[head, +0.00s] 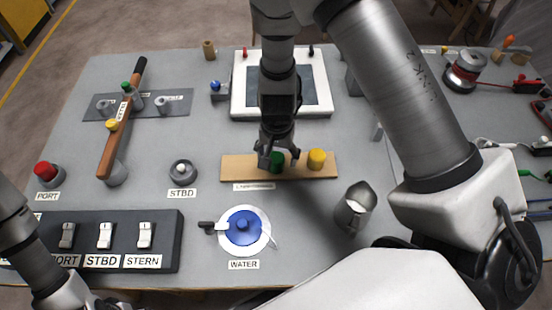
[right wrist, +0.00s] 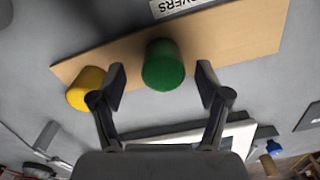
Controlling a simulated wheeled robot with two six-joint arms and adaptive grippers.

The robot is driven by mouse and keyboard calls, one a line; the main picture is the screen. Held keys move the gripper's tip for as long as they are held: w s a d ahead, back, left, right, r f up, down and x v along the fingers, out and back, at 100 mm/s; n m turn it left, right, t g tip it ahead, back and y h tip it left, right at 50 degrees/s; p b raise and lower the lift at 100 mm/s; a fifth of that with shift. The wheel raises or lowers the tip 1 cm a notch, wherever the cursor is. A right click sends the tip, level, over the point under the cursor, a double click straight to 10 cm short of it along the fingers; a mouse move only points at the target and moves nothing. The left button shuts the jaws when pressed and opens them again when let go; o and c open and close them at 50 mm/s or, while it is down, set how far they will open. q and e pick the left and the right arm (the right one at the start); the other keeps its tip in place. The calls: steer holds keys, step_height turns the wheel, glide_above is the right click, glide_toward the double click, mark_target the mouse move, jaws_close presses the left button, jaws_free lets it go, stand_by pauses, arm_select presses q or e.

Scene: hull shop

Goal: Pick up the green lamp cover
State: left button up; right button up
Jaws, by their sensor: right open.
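The green lamp cover (head: 277,161) stands on a light wooden board (head: 236,168) on the grey table, partly hidden by my right gripper in the head view. My right gripper (head: 275,163) is above it with its fingers pointing down. In the right wrist view the green cover (right wrist: 163,66) shows between the two open fingers (right wrist: 161,85), with room on both sides. A yellow cover (head: 316,159) stands on the same board to the right, and it also shows in the right wrist view (right wrist: 85,88), outside the fingers. My left gripper is not clearly in view.
A metal cup (head: 355,206) stands right of the board. A blue-centred WATER dial (head: 243,230) is in front. A white-framed panel (head: 322,105) lies behind. A wooden bar (head: 115,145) and a switch box (head: 170,225) are at left.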

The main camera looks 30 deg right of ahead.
mark_target(276, 157)
steer(key=shift+w+f, duration=0.25)
steer(key=shift+f, duration=0.25)
steer(key=shift+w+f, duration=0.2)
steer(key=shift+f, duration=0.3)
steer(key=shift+s+r, duration=0.2)
steer(key=shift+s, duration=0.05)
steer(key=shift+c, duration=1.3)
steer(key=shift+s+r, duration=0.1)
steer(key=c, duration=0.5)
steer(key=shift+c, duration=1.3)
arm_select(q)
steer(key=shift+w+f, duration=0.15)
steer(key=shift+f, duration=0.25)
arm_select(e)
step_height(276, 157, up, 10)
steer(key=shift+f+p, duration=0.15)
steer(key=shift+p, duration=0.8)
arm_select(q)
steer(key=shift+r, duration=0.95)
